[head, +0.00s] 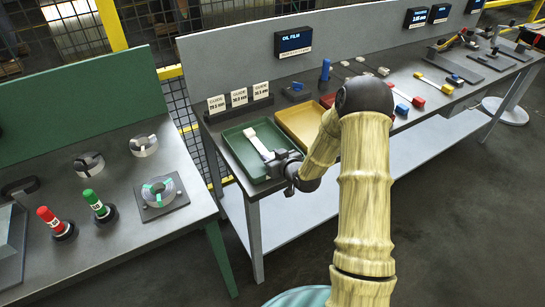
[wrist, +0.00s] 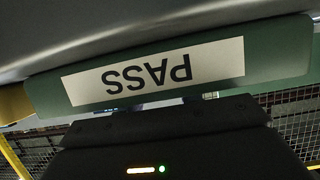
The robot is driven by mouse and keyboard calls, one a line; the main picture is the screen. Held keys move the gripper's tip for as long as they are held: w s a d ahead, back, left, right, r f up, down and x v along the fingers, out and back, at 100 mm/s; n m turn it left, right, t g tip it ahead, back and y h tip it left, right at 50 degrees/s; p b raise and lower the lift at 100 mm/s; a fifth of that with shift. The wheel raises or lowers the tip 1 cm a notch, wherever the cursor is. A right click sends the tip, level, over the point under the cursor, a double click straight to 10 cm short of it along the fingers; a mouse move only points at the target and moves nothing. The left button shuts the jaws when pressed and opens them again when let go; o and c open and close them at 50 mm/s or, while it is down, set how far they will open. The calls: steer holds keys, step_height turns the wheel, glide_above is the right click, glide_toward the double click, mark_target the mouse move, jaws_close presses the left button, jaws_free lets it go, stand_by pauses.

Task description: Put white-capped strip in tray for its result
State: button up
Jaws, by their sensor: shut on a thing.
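The white-capped strip (head: 257,143) shows in the head view over the green tray (head: 229,153), its white cap toward the back. My gripper (head: 278,160) is shut on the near end of the strip, at the tray's right side. I cannot tell whether the strip touches the tray floor. The wrist view is upside down and shows the green tray's front wall (wrist: 280,55) with a PASS label (wrist: 150,75); the strip is hidden there. A yellow tray (head: 290,115) stands just right of the green one. A red tray (head: 327,99) is partly hidden behind my arm.
Three guide cards (head: 239,97) stand behind the green tray. Blue-, red- and yellow-ended pieces lie farther right on the bench. A separate table (head: 115,200) on the left holds red and green capped posts and round metal parts. A dark floor gap separates the tables.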

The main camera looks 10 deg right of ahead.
steer(key=shift+f+b, duration=0.3)
steer(key=o, duration=1.1)
steer(key=shift+o, duration=0.2)
steer(key=shift+s, duration=0.1)
steer(key=p+v, duration=0.7)
steer(key=v, duration=1)
steer(key=shift+r+p, duration=0.25)
steer(key=shift+p, duration=0.05)
steer(key=shift+f, duration=0.1)
